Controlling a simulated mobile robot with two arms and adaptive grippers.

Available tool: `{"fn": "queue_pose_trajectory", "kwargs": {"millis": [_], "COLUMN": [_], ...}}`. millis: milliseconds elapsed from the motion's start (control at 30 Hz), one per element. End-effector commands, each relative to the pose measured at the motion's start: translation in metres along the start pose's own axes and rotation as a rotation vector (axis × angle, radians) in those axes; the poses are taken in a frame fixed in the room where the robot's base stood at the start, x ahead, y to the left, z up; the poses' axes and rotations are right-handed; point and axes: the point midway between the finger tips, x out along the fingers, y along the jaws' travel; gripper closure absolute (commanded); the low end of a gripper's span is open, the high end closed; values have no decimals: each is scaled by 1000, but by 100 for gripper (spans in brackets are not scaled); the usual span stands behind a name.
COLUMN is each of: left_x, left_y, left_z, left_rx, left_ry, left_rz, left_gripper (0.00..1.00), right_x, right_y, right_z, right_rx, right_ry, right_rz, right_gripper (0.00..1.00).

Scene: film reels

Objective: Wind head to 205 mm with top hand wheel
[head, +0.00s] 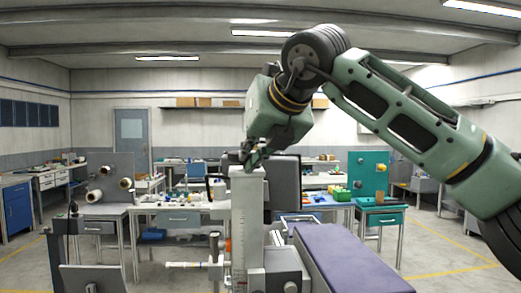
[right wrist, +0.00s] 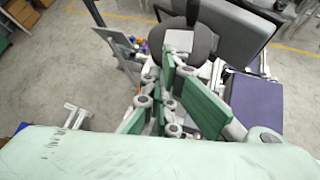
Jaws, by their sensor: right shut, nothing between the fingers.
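A pale upright column (head: 247,215) with a scale along its left edge stands in the middle of the head view. I cannot read the scale. My right gripper (head: 252,163) is just above the column top, its fingers shut and empty. I cannot tell whether it touches anything there. In the right wrist view the green fingers of my right gripper (right wrist: 170,68) point toward a pale square top (right wrist: 179,41). A dark grey head (head: 284,184) sits behind the column. My left gripper is not in view.
A purple padded table top (head: 350,262) extends from the column toward the lower right. A pale horizontal bar (head: 188,265) sticks out left of the column. Workbenches with small items stand behind. The floor is open at the far right.

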Motion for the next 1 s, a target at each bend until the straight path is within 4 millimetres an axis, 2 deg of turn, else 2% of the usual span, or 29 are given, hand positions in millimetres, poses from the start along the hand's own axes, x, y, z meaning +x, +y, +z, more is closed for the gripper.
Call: {"fn": "queue_pose_trajectory", "kwargs": {"millis": [100,300,1000], "left_x": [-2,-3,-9], "left_y": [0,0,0], "left_z": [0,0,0], "left_rx": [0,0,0], "left_ry": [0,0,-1], "left_rz": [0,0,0], "left_gripper": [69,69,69], "right_x": [3,6,11], "right_y": [9,14,8], "right_z": [1,1,7], "right_rx": [-1,0,1], "right_ry": [1,0,-1], "right_rz": [0,-1,1], "right_gripper": [100,100,100]}}
